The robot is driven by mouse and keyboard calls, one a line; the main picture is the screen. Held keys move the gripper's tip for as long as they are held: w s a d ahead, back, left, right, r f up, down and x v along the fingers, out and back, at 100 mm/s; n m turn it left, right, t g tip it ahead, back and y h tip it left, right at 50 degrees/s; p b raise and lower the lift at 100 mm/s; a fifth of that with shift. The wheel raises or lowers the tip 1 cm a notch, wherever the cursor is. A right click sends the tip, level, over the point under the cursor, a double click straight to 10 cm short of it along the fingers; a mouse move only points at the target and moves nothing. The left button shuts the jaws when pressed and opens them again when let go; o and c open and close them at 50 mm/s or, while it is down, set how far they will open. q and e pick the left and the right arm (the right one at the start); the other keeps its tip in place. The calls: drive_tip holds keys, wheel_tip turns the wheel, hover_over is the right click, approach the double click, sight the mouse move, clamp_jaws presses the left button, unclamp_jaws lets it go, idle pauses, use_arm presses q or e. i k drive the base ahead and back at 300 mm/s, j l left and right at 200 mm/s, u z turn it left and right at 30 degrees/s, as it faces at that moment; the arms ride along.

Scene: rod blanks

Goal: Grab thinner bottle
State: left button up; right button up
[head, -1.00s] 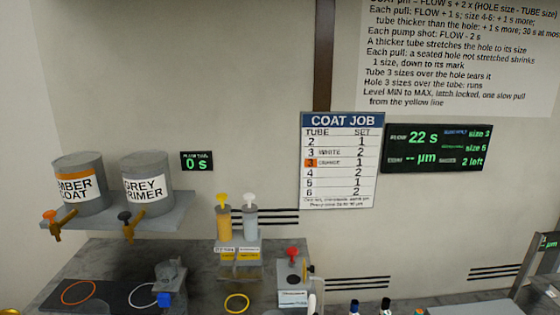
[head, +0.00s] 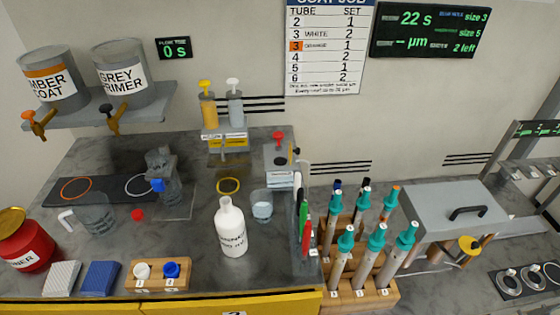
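A white bottle (head: 231,229) with a narrow neck stands upright on the grey bench, near its front edge at the middle of the head view. Its label is only partly readable, with what looks like "NN" and "ml". A red can (head: 27,241) with a yellow top is at the far left, partly cut off by the frame edge; its label ends in "NER". Neither of my grippers is in view, and nothing touches the bottle.
A rack of teal-topped tubes (head: 374,240) stands right of the bottle. A glass of clear liquid (head: 262,206) is close behind it, and a wooden block with caps (head: 160,276) is front left. A clear jug (head: 93,214) stands further left. Bare bench lies left of the bottle.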

sight(229, 219)
drive_tip(key=l+u, duration=0.2)
drive_tip(key=l, duration=0.3)
drive_tip(key=k+l+u, duration=0.2)
drive_tip(key=l, duration=0.3)
drive_tip(key=l+u, duration=0.15)
drive_tip(key=l, duration=0.35)
drive_tip(key=k, duration=0.05)
